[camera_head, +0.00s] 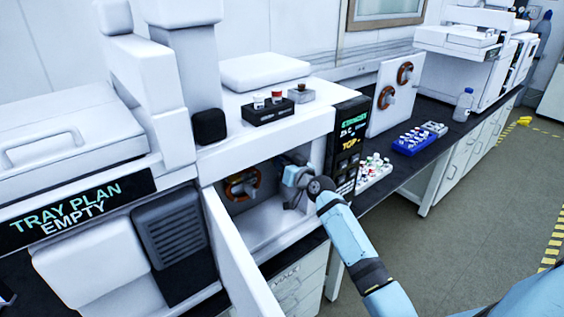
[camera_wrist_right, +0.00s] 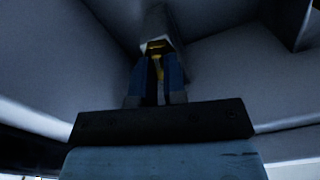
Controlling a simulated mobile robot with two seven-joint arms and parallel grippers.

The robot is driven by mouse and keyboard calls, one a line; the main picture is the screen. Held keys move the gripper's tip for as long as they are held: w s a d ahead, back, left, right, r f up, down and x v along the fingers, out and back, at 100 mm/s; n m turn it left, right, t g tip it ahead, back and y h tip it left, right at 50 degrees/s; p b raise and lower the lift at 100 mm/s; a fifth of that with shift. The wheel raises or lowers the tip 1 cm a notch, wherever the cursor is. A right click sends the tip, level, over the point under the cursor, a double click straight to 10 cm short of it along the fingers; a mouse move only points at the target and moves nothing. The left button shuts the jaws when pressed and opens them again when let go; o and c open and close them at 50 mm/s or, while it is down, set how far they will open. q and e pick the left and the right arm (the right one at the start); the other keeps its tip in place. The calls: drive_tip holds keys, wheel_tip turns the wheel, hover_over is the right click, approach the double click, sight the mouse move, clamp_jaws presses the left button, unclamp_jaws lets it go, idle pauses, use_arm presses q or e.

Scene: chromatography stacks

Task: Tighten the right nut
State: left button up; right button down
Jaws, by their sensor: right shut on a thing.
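The open compartment (camera_head: 270,218) of the white instrument shows in the head view. My right arm reaches into it, with the right gripper (camera_head: 288,162) at its back right. In the right wrist view the two dark blue fingers of the right gripper (camera_wrist_right: 159,62) are close together, shut on a small brass-coloured nut (camera_wrist_right: 157,46) below a pale grey fitting (camera_wrist_right: 156,25). In the head view this nut is hidden by the gripper. A copper-coloured ring with a grey fitting (camera_head: 241,185) sits to the left in the same compartment. My left gripper is not seen.
The compartment's white door (camera_head: 240,262) hangs open at the front left. A dark display panel (camera_head: 347,145) stands just right of the opening. A tray of capped vials (camera_head: 374,172) and a blue vial rack (camera_head: 413,143) stand farther right on the dark bench.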

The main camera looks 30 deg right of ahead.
drive_tip(key=shift+d+f+m+p, duration=0.1)
drive_tip(key=shift+m+p, duration=0.9)
drive_tip(key=shift+m, duration=2.7)
drive_tip(key=shift+f+m+p, duration=0.1)
drive_tip(key=shift+m+p, duration=0.9)
drive_tip(key=shift+m, duration=2.7)
drive_tip(key=c, duration=1.2)
unclamp_jaws()
drive_tip(key=shift+s, duration=0.1)
